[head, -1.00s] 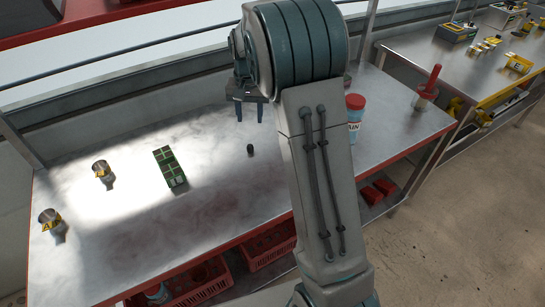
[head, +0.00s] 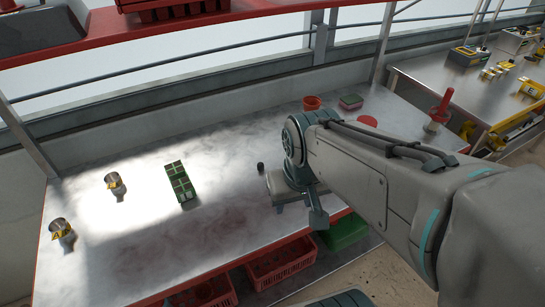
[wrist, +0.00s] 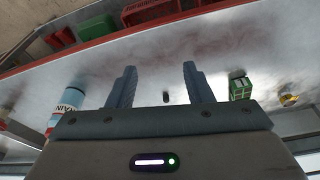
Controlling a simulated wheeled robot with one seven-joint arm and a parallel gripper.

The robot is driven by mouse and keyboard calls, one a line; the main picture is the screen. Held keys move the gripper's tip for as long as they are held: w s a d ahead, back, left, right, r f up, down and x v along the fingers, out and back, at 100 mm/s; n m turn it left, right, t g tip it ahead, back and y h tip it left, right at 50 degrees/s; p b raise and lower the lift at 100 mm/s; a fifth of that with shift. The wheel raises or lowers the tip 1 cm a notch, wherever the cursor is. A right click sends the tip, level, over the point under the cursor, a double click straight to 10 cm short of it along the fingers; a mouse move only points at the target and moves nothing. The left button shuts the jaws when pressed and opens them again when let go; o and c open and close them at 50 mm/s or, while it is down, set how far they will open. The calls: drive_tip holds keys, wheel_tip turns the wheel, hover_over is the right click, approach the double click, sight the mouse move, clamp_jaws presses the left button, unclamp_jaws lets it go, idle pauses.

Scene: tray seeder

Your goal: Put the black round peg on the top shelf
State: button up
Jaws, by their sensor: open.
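The black round peg (head: 260,167) is a small dark cylinder standing on the grey metal worktop, right of the green box. In the wrist view the peg (wrist: 166,96) shows between my fingers in the picture, with bare worktop around it. My gripper (wrist: 160,68) is open and empty. In the head view it is just right of and nearer than the peg, partly hidden by my arm; its exact distance from the peg is unclear. The top shelf is a red-edged board (head: 75,45) across the upper left of the head view, above the worktop.
A red crate (head: 170,12) and a dark grey object (head: 40,30) are on the top shelf. On the worktop are a green box (head: 179,181), two labelled metal cups (head: 113,182), a red pot (head: 312,103) and a blue container (wrist: 66,108). Red crates (head: 282,262) sit below.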

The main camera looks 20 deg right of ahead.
sight(258, 166)
drive_tip(key=w+a+f+n+h+b, duration=0.1)
drive_tip(key=w+a+f+n+h, duration=0.1)
drive_tip(key=w+n, duration=0.4)
drive_tip(key=w+a+f+n+h+b, duration=0.2)
drive_tip(key=w+f+n+h, duration=0.2)
drive_tip(key=w+f+n, duration=0.2)
drive_tip(key=w+a+f+n+h+b, duration=0.2)
drive_tip(key=w+f+n, duration=0.4)
drive_tip(key=w, duration=0.3)
drive_tip(key=shift+a+f+n+t+h, duration=0.15)
drive_tip(key=shift+a+n+h, duration=0.15)
drive_tip(key=shift+h, duration=0.2)
drive_tip(key=shift+a+r+n+t+h, duration=0.15)
drive_tip(key=shift+n+h, duration=0.15)
drive_tip(key=shift+h, duration=0.2)
drive_tip(key=w+a+n+t, duration=0.1)
drive_tip(key=w+a+f+n+t+h, duration=0.1)
drive_tip(key=a+n, duration=0.1)
drive_tip(key=w+a+n+t, duration=0.1)
drive_tip(key=a, duration=0.1)
drive_tip(key=shift+w+f+h+b, duration=0.25)
drive_tip(key=shift+w+h+b, duration=0.05)
drive_tip(key=shift+h+b, duration=0.1)
drive_tip(key=shift+w+n, duration=0.15)
drive_tip(key=shift+n, duration=0.15)
drive_tip(key=x, duration=0.9)
drive_tip(key=b+x, duration=0.1)
drive_tip(key=x, duration=0.3)
drive_tip(key=shift+w, duration=0.35)
clamp_jaws()
